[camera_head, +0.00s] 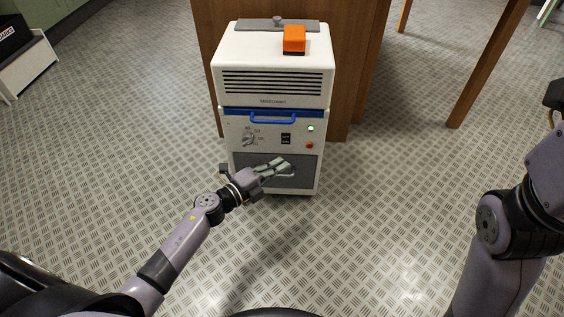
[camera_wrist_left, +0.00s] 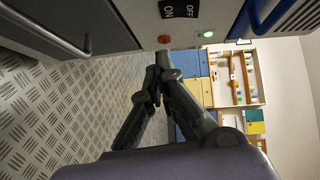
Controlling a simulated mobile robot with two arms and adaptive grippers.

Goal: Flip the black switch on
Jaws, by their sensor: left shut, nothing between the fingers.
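The black switch (camera_head: 286,139) is on the front panel of a white and grey machine (camera_head: 230,150). In the left wrist view the switch (camera_wrist_left: 179,9) is at the top edge, partly cut off, with OFF and ON lettering upside down. Which way it is set is not clear. My left gripper (camera_head: 288,164) is shut and empty in front of the machine, below the switch in the head view. In the left wrist view its fingertips (camera_wrist_left: 163,58) meet just below the panel edge, apart from the switch. My right arm shows at the right, but its gripper is not visible.
A dial (camera_head: 249,138) is left of the switch. A green light (camera_head: 310,128) and an orange-red button (camera_head: 309,145) are right of it. A blue handle (camera_head: 273,118) is above. An orange block (camera_head: 294,38) sits on top. The metal floor (camera_head: 385,190) beside the machine is clear.

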